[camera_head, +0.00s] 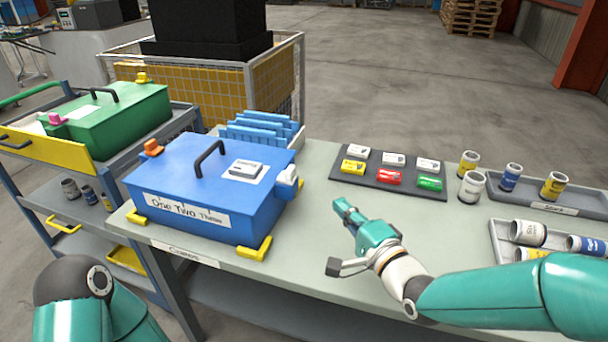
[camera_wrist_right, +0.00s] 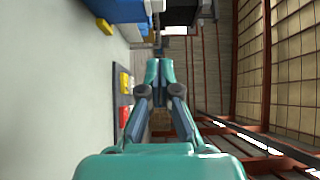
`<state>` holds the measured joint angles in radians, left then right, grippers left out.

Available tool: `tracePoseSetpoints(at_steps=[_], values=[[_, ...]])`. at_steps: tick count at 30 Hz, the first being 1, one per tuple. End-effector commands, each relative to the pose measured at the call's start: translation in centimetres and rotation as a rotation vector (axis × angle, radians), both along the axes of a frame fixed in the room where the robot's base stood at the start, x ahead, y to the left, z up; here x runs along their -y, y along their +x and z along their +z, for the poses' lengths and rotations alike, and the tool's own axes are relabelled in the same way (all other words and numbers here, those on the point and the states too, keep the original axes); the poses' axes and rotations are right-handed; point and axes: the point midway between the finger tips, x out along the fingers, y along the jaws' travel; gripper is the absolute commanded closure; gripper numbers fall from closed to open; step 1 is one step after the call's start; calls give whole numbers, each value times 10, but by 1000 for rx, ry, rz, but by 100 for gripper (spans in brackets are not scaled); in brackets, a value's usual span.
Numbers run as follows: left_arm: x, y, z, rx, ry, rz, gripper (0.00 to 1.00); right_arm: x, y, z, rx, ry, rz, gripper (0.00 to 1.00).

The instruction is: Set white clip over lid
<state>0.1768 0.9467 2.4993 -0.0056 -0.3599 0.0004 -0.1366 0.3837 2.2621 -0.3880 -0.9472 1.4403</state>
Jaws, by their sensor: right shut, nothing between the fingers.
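The blue box (camera_head: 190,211) stands on the grey-green table with its lid (camera_head: 183,168) down and a black handle (camera_head: 209,153) on top. A white clip (camera_head: 287,176) sits at the right side of the box, by the lid's edge; whether it lies over the lid I cannot tell. An orange clip (camera_head: 153,147) is at the left edge of the lid. My right gripper (camera_head: 345,208) is shut and empty above the table, right of the box and apart from the white clip. It also shows shut in the right wrist view (camera_wrist_right: 159,70). My left gripper is out of view.
A dark mat (camera_head: 340,179) with white, yellow, red and green blocks lies behind my right gripper. Jars and grey trays (camera_head: 580,205) stand at the right. A blue rack (camera_head: 262,130) is behind the box. A cart with a green box (camera_head: 115,121) stands at the left.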

Motion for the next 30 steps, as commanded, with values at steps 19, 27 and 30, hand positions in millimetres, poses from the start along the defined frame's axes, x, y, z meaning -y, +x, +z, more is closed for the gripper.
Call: tracePoseSetpoints(at_steps=[19,27,30], values=[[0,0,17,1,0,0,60,-31,68,1,-1,0,-6,100],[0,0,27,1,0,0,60,-64,96,0,-4,0,-6,100],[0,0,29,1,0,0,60,-72,99,1,-2,0,-7,100]])
